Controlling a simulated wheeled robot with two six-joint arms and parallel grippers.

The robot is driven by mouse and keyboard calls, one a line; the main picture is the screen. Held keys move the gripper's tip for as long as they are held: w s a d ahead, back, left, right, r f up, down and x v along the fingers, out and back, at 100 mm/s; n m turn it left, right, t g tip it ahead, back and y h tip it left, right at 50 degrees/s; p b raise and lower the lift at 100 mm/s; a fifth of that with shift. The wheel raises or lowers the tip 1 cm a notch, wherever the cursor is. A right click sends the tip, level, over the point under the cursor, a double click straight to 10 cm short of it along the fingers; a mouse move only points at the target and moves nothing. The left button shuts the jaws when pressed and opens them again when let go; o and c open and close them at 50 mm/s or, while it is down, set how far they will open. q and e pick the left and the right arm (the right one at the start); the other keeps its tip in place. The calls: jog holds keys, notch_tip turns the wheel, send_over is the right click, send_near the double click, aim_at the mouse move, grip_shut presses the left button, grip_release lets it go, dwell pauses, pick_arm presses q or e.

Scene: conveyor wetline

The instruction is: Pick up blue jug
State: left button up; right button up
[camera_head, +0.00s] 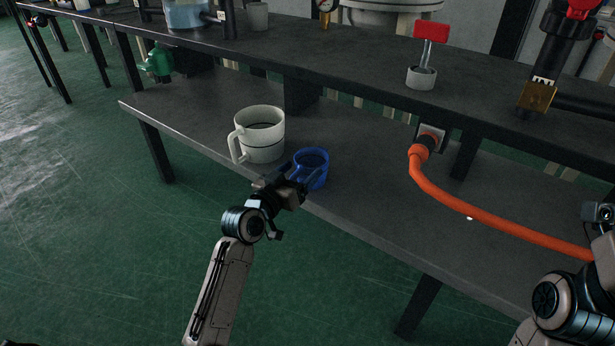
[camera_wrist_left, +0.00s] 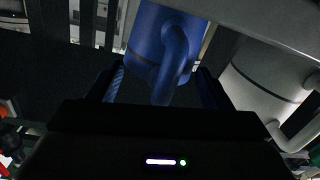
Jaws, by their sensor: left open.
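The blue jug (camera_head: 313,170) stands upright on the lower shelf (camera_head: 350,208), near its front edge. My left gripper (camera_head: 291,178) is open at the jug's near left side. In the left wrist view the jug (camera_wrist_left: 160,40) is ahead, with its handle pointing toward me between the two open fingers (camera_wrist_left: 160,88). I cannot tell whether the fingers touch it. My right arm (camera_head: 565,300) shows at the lower right corner of the head view, but its fingertips are not visible.
A larger white jug (camera_head: 262,135) stands close to the left of the blue one; it also shows in the left wrist view (camera_wrist_left: 265,80). An orange hose (camera_head: 480,215) crosses the shelf at right. The upper shelf (camera_head: 330,60) overhangs behind. The shelf between jug and hose is clear.

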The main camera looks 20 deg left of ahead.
pick_arm(q)
jog(key=shift+w+d, duration=0.1)
jog(key=shift+w, duration=0.2)
grip_shut()
jog(key=shift+r, duration=0.2)
dwell(0.3)
